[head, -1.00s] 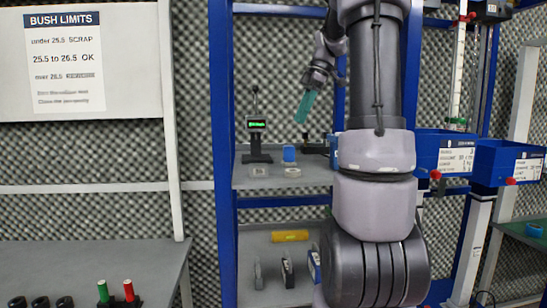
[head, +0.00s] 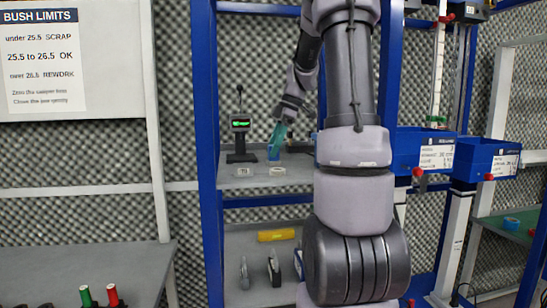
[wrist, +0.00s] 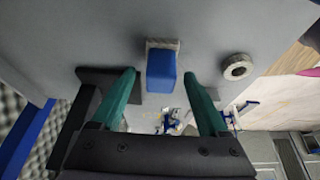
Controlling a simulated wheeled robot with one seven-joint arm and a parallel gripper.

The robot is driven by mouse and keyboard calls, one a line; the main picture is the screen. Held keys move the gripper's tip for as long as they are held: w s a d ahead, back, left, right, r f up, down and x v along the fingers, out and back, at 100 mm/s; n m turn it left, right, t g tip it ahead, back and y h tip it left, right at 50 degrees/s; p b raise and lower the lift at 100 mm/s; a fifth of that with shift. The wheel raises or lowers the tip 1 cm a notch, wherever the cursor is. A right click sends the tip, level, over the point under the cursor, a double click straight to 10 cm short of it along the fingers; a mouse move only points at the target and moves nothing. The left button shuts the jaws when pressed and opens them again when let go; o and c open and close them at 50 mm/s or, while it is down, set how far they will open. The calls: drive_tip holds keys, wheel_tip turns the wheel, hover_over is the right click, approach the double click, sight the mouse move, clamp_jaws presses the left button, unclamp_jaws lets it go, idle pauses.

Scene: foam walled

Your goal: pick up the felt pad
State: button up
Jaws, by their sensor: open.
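The felt pad (head: 274,153) looks like a small blue block on the middle shelf, partly hidden by my fingers. In the wrist view the blue pad (wrist: 161,72) has a grey-beige, rough-looking part at its upper end. My gripper (head: 279,136) has teal fingers and points down at the pad. In the wrist view my gripper (wrist: 161,78) is open, with one finger to each side of the pad and a gap on both sides. I cannot tell whether the fingertips reach down to the pad's height. Nothing is held.
A dark gauge stand (head: 240,135) with a green display stands left of the pad. A ring (head: 277,170) and a small pale piece (head: 243,171) lie near the shelf's front. A blue shelf post (head: 206,150) rises at the left. A yellow object (head: 276,235) lies on the lower shelf.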

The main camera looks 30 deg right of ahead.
drive_tip(key=shift+c, duration=0.3)
clamp_jaws()
wheel_tip(320, 180, up, 10)
drive_tip(key=shift+r, duration=0.1)
drive_tip(key=c, duration=0.6)
unclamp_jaws()
clamp_jaws()
